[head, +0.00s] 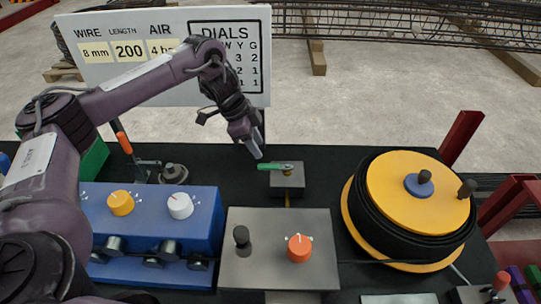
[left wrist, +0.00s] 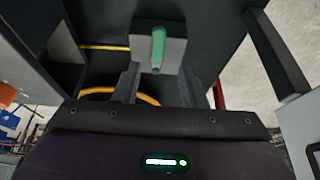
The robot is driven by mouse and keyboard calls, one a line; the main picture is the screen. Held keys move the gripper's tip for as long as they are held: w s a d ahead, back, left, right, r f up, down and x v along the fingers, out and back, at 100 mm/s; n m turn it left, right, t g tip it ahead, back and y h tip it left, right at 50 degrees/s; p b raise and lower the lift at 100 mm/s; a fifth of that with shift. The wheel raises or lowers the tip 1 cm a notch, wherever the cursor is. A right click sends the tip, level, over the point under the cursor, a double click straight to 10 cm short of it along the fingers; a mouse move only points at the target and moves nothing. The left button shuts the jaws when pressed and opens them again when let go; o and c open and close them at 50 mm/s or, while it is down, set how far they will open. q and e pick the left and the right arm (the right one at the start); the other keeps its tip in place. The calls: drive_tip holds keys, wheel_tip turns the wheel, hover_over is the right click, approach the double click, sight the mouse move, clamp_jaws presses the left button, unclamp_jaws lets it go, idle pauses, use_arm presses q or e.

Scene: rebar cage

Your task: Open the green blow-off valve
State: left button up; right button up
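The green blow-off valve handle (head: 275,166) lies level across a grey block (head: 288,181) on the black table, behind the grey control box. My left gripper (head: 256,152) reaches down from the left, with its fingertips just above and left of the handle. In the left wrist view the green handle (left wrist: 158,45) shows ahead, between and beyond the two fingers (left wrist: 157,78). The fingers are apart with nothing between them, and contact with the handle is not visible. My right gripper is out of view.
A blue box (head: 150,235) with yellow and white knobs stands at left. A grey box (head: 262,270) with black and orange knobs sits in front of the valve. A yellow-topped reel (head: 400,185) stands at right. A sign board (head: 120,90) rises behind.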

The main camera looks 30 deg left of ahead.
sight(269, 166)
use_arm(q)
drive_tip(key=p+x, duration=0.1)
drive_tip(key=x, duration=0.5)
drive_tip(key=shift+s+d, duration=0.1)
drive_tip(key=shift+s, duration=0.05)
drive_tip(key=shift+d+f+p, duration=0.1)
drive_tip(key=shift+f+p, duration=0.2)
drive_tip(key=shift+f, duration=0.15)
clamp_jaws()
